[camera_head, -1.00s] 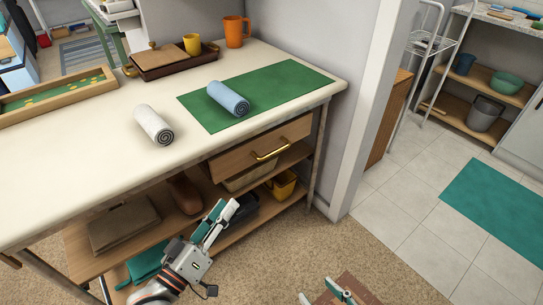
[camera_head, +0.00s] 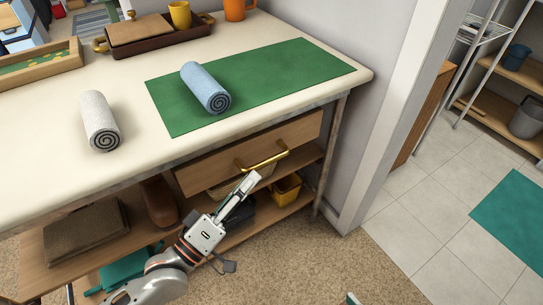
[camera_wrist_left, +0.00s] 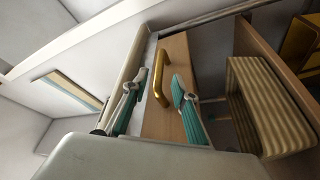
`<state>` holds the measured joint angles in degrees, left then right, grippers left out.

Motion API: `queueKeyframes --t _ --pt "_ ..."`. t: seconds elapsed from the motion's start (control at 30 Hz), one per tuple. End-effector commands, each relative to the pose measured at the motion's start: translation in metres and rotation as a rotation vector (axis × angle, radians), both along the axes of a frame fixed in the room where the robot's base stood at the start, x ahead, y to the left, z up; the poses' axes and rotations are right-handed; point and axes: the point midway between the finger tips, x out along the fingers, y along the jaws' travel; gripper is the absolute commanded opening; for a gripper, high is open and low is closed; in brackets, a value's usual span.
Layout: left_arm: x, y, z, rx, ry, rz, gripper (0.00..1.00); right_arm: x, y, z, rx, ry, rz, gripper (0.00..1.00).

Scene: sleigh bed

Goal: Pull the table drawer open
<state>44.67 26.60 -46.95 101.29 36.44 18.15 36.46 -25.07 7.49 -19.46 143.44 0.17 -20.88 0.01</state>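The table drawer has a wooden front (camera_head: 212,163) under the tabletop and looks shut. Its gold bar handle (camera_head: 265,162) sticks out; in the left wrist view the handle (camera_wrist_left: 152,88) appears between my two fingers. My left gripper (camera_head: 250,181) is just below and in front of the handle in the head view. In the left wrist view the gripper (camera_wrist_left: 160,78) is open, its teal-padded fingers apart. I cannot tell whether the handle is fully between the fingertips in depth. Only a small tip of my right gripper (camera_head: 352,298) shows at the bottom edge.
The tabletop (camera_head: 50,150) holds a green mat (camera_head: 290,75), a blue rolled towel (camera_head: 206,88), a white rolled towel (camera_head: 100,122) and a tray (camera_head: 160,45). The shelf below holds a yellow bin (camera_head: 286,188) and a basket (camera_wrist_left: 265,105). A wall post (camera_head: 380,120) stands right of the table.

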Motion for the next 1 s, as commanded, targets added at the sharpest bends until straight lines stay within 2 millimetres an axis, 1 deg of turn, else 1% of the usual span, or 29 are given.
queueKeyframes --t 0.3,0.4,0.6,0.83,0.87,0.9,0.97,1.0 --pt "0.034 -0.032 0.009 -0.002 0.000 0.000 0.28 -0.003 0.008 -0.004 0.054 0.015 -0.012 0.40" --pt "0.043 -0.039 0.011 0.000 0.001 0.000 0.28 -0.004 0.011 -0.005 0.077 0.020 -0.017 0.40" --pt "0.051 -0.047 0.015 0.001 -0.001 0.000 0.28 -0.005 0.014 -0.004 0.097 0.023 -0.022 0.40" --pt "0.052 -0.047 0.016 0.001 -0.001 0.000 0.28 -0.005 0.015 -0.004 0.100 0.023 -0.022 0.40" --pt "0.052 -0.047 0.016 0.001 -0.001 0.000 0.25 -0.005 0.015 -0.004 0.100 0.022 -0.022 0.40" --pt "0.052 -0.047 0.016 0.001 -0.001 0.000 0.15 -0.005 0.015 -0.004 0.100 0.022 -0.022 0.40" --pt "0.052 -0.047 0.016 0.001 -0.001 0.000 0.00 -0.005 0.015 -0.004 0.100 0.022 -0.022 0.40" --pt "0.052 -0.047 0.016 0.001 -0.001 0.000 0.00 -0.005 0.015 -0.004 0.100 0.022 -0.022 0.40"
